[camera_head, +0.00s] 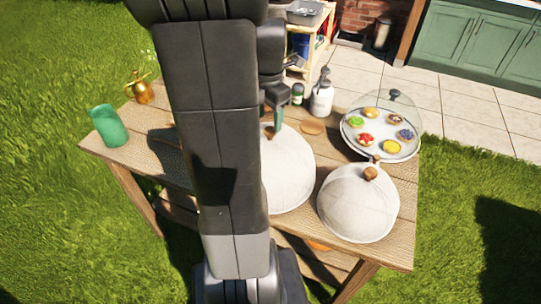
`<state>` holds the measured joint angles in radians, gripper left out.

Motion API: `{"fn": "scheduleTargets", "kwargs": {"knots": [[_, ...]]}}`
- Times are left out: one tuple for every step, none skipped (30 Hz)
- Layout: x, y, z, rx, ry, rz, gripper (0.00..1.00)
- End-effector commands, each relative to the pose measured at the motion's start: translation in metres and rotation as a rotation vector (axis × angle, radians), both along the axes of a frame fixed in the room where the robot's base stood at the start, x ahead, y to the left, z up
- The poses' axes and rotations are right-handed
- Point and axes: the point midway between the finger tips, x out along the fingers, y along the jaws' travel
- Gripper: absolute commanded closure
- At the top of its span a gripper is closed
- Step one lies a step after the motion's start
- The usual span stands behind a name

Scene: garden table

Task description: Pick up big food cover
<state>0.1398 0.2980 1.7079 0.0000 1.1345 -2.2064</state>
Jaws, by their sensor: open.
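Two white mesh food covers with wooden knobs stand on the wooden table (400,245). The left cover (292,172) looks like the bigger one, but my arm hides its left part. The right cover (357,208) is in full view, with its round knob (370,174) on top. My gripper (276,122) is open and points down, close to the knob (267,131) of the left cover. My arm partly hides the fingers and that knob, so I cannot tell whether they touch.
A clear dome (406,108) stands over a plate of colourful tarts at the back right. A white pump bottle (322,97) and a small dark jar (297,94) stand at the back. A green cup (108,126) and a brass watering can (140,88) are at the left.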

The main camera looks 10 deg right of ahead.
Motion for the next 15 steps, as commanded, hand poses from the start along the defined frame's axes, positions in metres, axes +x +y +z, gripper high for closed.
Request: {"fn": "scheduleTargets", "kwargs": {"knots": [[-0.002, -0.002, -0.009, 0.001, 0.006, -0.001, 0.44], [-0.002, -0.003, -0.013, 0.001, 0.006, -0.001, 0.44], [-0.002, -0.004, -0.019, 0.001, 0.006, -0.001, 0.44], [-0.002, -0.004, -0.024, 0.001, 0.005, -0.001, 0.44], [-0.002, -0.004, -0.028, 0.001, 0.005, -0.001, 0.44], [-0.002, -0.004, -0.032, 0.001, 0.005, 0.0, 0.44], [-0.002, -0.004, -0.034, 0.001, 0.003, -0.001, 0.44], [-0.002, -0.004, -0.035, 0.001, 0.003, -0.001, 0.44], [-0.002, -0.004, -0.037, 0.0, 0.002, -0.001, 0.44], [-0.002, -0.004, -0.037, 0.0, 0.001, -0.001, 0.44], [-0.002, -0.004, -0.037, 0.0, 0.001, -0.001, 0.44], [-0.001, -0.004, -0.037, 0.0, 0.001, -0.001, 0.44], [-0.001, -0.004, -0.037, 0.0, 0.001, -0.001, 0.44], [-0.001, -0.004, -0.037, 0.0, 0.001, -0.001, 0.44], [-0.001, -0.004, -0.037, 0.0, 0.001, -0.001, 0.44]]}}
